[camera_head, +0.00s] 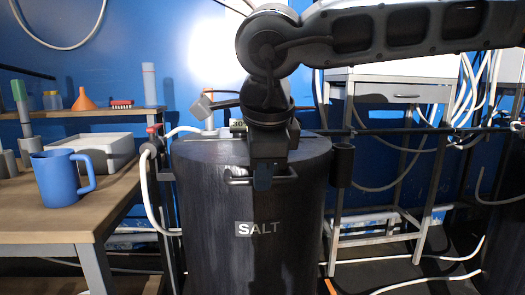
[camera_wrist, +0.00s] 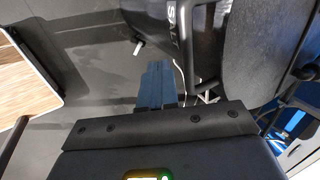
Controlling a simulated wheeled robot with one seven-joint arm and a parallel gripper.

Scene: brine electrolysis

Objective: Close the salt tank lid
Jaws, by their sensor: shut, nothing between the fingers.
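The dark salt tank (camera_head: 255,240) stands upright in the middle of the head view, with a white SALT label on its front. Its dark lid (camera_head: 203,150) lies about level across the top; I cannot tell whether it sits fully down. A bar handle (camera_head: 235,181) sticks out at the front rim. My gripper (camera_head: 263,178) points down in front of the rim, at the handle's middle; contact is unclear. In the wrist view the fingers of my gripper (camera_wrist: 157,82) are together and empty, with the tank (camera_wrist: 205,25) beyond and to the right.
A wooden bench (camera_head: 60,222) with a blue mug (camera_head: 62,180) and a grey tray (camera_head: 105,145) stands at left. A white hose (camera_head: 150,195) runs beside the tank. A metal stand (camera_head: 385,190) is behind at right, with cables on the floor.

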